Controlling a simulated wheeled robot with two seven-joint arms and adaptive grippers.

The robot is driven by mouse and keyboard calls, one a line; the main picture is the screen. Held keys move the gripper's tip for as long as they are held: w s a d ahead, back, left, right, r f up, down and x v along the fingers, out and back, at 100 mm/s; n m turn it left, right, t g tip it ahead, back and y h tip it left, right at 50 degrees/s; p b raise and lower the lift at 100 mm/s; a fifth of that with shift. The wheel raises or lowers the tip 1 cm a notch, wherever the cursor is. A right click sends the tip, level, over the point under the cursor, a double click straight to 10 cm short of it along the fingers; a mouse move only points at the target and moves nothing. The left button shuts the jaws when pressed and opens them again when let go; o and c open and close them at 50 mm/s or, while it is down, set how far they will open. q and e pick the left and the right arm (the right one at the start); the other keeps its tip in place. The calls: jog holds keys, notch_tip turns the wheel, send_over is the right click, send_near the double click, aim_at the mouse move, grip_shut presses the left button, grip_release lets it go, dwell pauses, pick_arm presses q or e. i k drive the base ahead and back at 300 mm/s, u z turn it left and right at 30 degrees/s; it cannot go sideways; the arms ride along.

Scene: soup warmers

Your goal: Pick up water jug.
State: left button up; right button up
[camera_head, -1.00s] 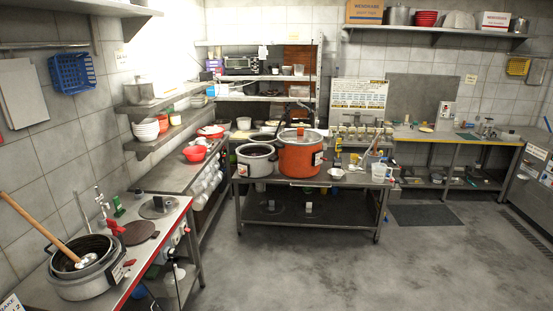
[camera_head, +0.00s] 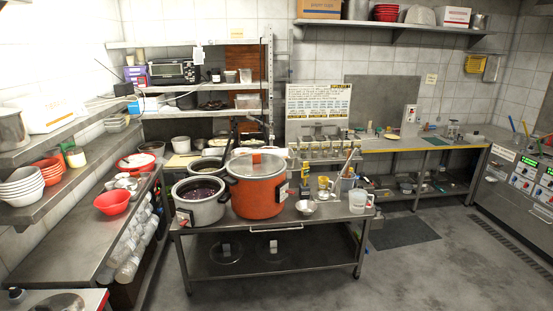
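A pale, see-through jug (camera_head: 357,202) with a handle on its right side stands upright at the right end of the metal table (camera_head: 290,236). It is most likely the water jug. Neither of my grippers is in view. Nothing touches the jug from my side.
A counter with a red bowl (camera_head: 113,202) runs along the left. The grey floor (camera_head: 420,275) at front right is clear.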

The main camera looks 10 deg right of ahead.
aim_at(357, 197)
jog(key=z, duration=0.5)
jog(key=i, duration=1.55)
jog(key=z, duration=0.6)
jog(key=i, duration=1.95)
jog(key=u, duration=0.4)
